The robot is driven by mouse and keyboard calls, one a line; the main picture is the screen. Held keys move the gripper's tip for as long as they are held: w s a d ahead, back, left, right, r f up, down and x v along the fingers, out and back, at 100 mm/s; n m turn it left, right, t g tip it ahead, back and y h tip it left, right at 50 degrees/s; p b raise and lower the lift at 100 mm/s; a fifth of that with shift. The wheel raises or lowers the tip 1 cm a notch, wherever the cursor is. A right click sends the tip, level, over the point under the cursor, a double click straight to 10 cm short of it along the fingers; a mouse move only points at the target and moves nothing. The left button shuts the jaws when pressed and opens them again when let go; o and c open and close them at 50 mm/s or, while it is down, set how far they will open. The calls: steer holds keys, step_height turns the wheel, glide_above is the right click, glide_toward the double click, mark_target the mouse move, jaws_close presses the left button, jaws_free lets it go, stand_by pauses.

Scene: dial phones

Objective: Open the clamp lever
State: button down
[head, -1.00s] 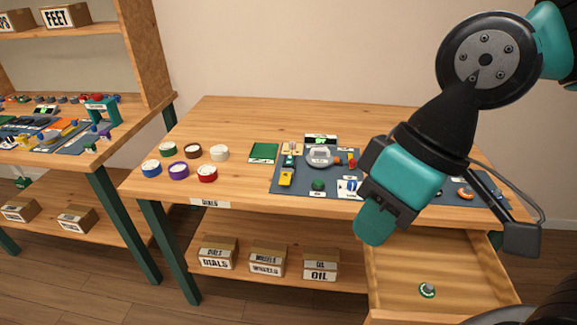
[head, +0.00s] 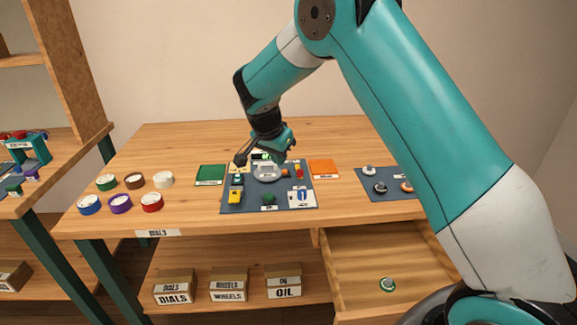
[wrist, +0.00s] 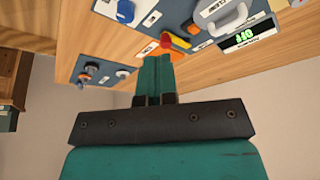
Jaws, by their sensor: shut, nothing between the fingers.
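The work mat (head: 227,207) lies on the table and bears a grey round fixture (head: 262,178). A small orange-red lever-like part (head: 286,173) sticks out at the fixture's right side; I take it for the clamp lever, but its position is too small to read. In the wrist view, red and yellow parts (wrist: 178,41) show just beyond my fingertips, beside the grey fixture (wrist: 222,17). My gripper (head: 284,143) is above the back of the mat, apart from the fixture. In the wrist view my gripper (wrist: 154,62) has its fingers together, holding nothing.
A yellow part (head: 235,197), a green knob (head: 268,197) and a blue part (head: 300,196) share the mat. A green pad (head: 210,174) and an orange pad (head: 324,169) flank it. Several coloured dials stand at left. The drawer (head: 350,270) is open with a green-rimmed dial (head: 387,285) inside.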

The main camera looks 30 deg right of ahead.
steer(key=p+x, duration=0.1)
steer(key=x, duration=0.8)
steer(key=shift+w+d+f, duration=0.1)
steer(key=shift+d+f, duration=0.15)
steer(key=shift+d, duration=0.05)
steer(key=shift+w+d+r+p, duration=0.1)
steer(key=shift+w+d+p, duration=0.2)
steer(key=shift+d, duration=0.25)
steer(key=shift+w+d+r+p, duration=0.1)
steer(key=shift+w+d+p, duration=0.15)
steer(key=shift+d, duration=0.3)
steer(key=shift+w+d+f, duration=0.1)
steer(key=shift+w+d, duration=0.2)
steer(key=shift+d, duration=0.2)
